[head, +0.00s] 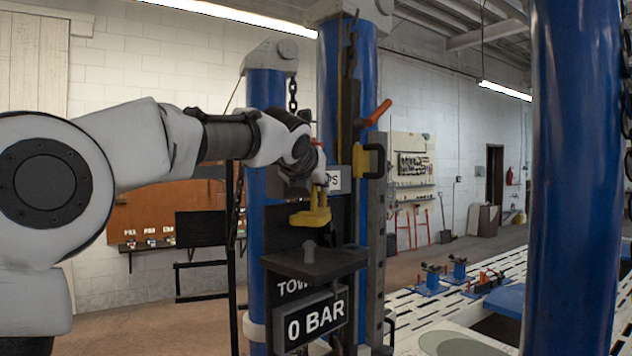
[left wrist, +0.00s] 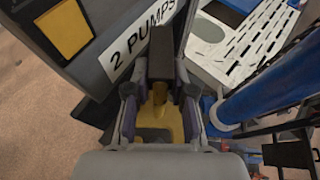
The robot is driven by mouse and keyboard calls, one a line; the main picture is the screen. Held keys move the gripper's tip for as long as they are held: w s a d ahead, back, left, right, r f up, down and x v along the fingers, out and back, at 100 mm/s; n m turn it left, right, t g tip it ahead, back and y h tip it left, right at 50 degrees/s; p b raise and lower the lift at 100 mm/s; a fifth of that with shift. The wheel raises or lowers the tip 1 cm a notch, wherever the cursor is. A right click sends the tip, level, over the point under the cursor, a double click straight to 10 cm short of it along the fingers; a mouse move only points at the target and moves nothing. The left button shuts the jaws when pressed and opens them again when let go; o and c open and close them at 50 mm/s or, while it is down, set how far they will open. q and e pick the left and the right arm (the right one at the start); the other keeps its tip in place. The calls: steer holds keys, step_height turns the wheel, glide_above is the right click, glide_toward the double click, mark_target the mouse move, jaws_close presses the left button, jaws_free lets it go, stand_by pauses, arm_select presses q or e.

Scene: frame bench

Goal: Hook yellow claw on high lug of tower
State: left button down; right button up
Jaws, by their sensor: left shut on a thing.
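My left gripper (head: 320,182) is shut on the yellow claw (head: 312,212) and holds it in front of the tower (head: 350,90). The claw hangs below the fingers, above a dark shelf (head: 318,264) with a short grey peg on it, and looks apart from that shelf. In the left wrist view the claw (left wrist: 163,118) shows between the two fingers, with a dark upright block in front. I cannot tell for sure which part is the high lug, or whether the claw touches the tower. My right gripper is not in view.
A "0 BAR" sign (head: 316,318) is below the shelf. A "2 PUMPS" label (left wrist: 143,42) lies close to the gripper. An orange handle (head: 378,112) and a yellow bracket (head: 376,161) stick out on the tower's right. A blue post (head: 572,180) stands at right, beside a slotted white bench (head: 455,308).

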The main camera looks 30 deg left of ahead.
mark_target(313, 213)
arm_select(q)
steer(key=shift+f+b, duration=2.15)
steer(key=shift+f, duration=1.15)
steer(key=c, duration=0.9)
jaws_free()
steer(key=shift+s, duration=0.1)
step_height(313, 213, up, 10)
steer(key=shift+d, duration=0.1)
